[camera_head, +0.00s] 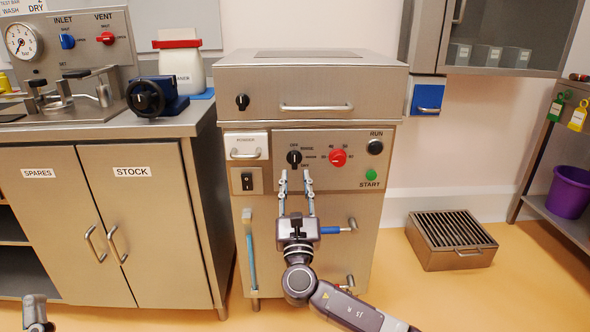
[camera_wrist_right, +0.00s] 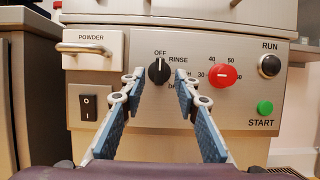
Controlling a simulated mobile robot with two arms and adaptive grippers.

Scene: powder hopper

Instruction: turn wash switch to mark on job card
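The black wash switch (camera_head: 294,157) is on the front panel of the steel washer, and its pointer appears to point up at OFF in the right wrist view (camera_wrist_right: 158,72). RINSE is readable at its upper right; the fingers partly hide the lower labels. My right gripper (camera_head: 295,180) is open and empty in front of the panel. In the right wrist view its fingertips (camera_wrist_right: 160,82) lie either side of the switch; contact cannot be told. Part of my left gripper (camera_head: 36,312) shows at the bottom left.
A red knob (camera_head: 338,157) sits right of the switch, with a black RUN button (camera_head: 375,147) and green START button (camera_head: 371,175) beyond. The POWDER drawer (camera_head: 246,145) and black rocker switch (camera_head: 247,181) are to the left. A blue-handled lever (camera_head: 338,230) is below.

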